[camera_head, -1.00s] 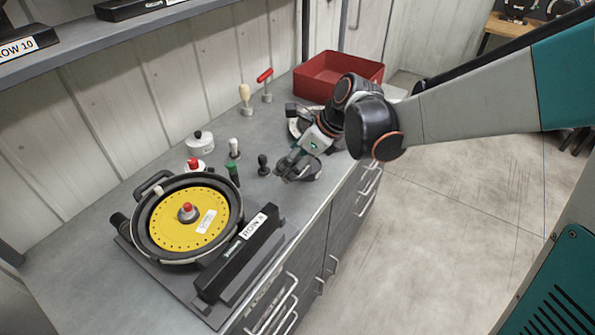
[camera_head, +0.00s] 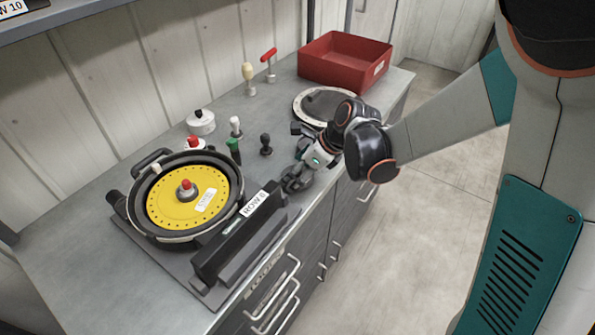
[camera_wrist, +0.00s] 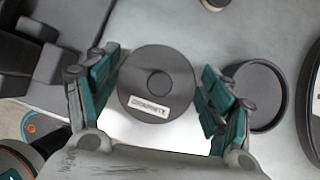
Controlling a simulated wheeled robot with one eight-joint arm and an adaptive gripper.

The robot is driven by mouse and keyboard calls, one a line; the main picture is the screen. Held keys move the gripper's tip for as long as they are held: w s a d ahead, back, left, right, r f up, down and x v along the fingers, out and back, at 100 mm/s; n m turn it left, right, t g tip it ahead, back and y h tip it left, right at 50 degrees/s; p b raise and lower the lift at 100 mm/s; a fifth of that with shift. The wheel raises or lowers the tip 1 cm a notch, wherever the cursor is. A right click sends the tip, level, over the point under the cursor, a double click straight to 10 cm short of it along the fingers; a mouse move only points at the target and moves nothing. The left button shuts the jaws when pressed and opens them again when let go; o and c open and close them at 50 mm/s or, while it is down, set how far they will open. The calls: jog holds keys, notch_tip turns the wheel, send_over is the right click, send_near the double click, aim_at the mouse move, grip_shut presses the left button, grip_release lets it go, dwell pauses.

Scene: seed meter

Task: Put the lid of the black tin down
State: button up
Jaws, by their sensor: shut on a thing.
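The lid (camera_wrist: 158,62) is a dark grey disc with a round centre knob and a white label that seems to read GRAPHITE. My gripper (camera_wrist: 158,86) has a teal finger on each side of the lid and is shut on it. The black tin (camera_wrist: 256,97) stands open, right of the lid in the wrist view, just beyond my right finger. I cannot tell how high the lid is above the counter. In the head view my gripper (camera_head: 298,182) is low by the counter's front edge; the lid and tin are not clear there.
A seed meter with a yellow disc (camera_head: 208,187) and a black ROW 6 bar (camera_head: 235,237) stand at the left. Small-handled tools, including a black one (camera_head: 266,144), stand behind my gripper. A red bin (camera_head: 335,72) and a round plate (camera_head: 300,108) are farther back.

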jog(key=shift+f, duration=0.15)
jog(key=o, duration=0.9)
jog(key=shift+d+r, duration=0.1)
jog(key=shift+r, duration=0.25)
jog(key=p+v, duration=0.4)
jog(key=v, duration=0.7)
jog(key=s+d+r+n+t+h, duration=0.1)
jog(key=s+d+r+n+h, duration=0.1)
jog(key=s+n, duration=0.4)
jog(key=s+d+r+n+t+h, duration=0.1)
jog(key=s+d+r+n, duration=0.3)
jog(key=n, duration=0.6)
jog(key=s+d+r+n+t+h, duration=0.2)
jog(key=s+d+r+n, duration=0.1)
jog(key=s+d+n, duration=0.2)
jog(key=shift+s+n+h, duration=0.4)
jog(key=shift+s+n, duration=1)
